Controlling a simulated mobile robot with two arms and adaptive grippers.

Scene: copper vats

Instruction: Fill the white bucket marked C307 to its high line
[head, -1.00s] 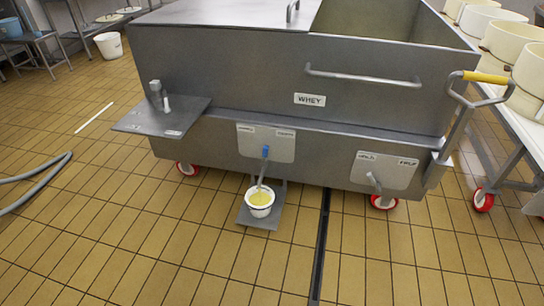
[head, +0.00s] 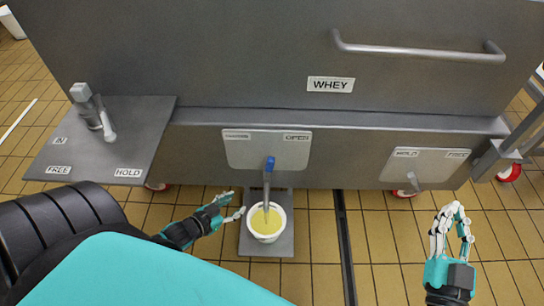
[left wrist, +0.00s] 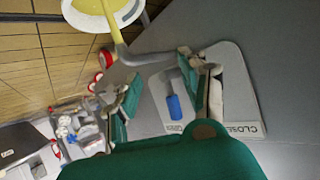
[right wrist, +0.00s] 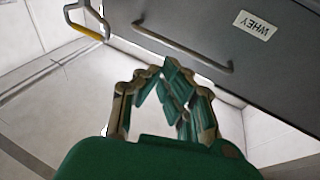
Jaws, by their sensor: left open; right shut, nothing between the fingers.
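A white bucket (head: 279,225) stands upright on a grey foot plate (head: 253,242) below the vat and holds yellow liquid; no C307 mark or high line is readable. A grey spout (head: 267,195) reaches down over it from a tap with a blue-tipped handle (head: 269,163), which stands upright. In the left wrist view a yellow strand (left wrist: 115,32) runs between spout and bucket (left wrist: 133,11). My left gripper (head: 235,205) is open and empty, just left of the bucket; the handle (left wrist: 173,107) appears beyond its fingers. My right gripper (head: 453,232) is shut and empty, well to the right.
The vat labelled WHEY (head: 331,84) fills the back. Its tap plate (head: 250,150) has OPEN on the right. A side shelf (head: 135,125) is at left, another valve plate (head: 424,165) at right. A floor drain (head: 345,240) runs right of the bucket.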

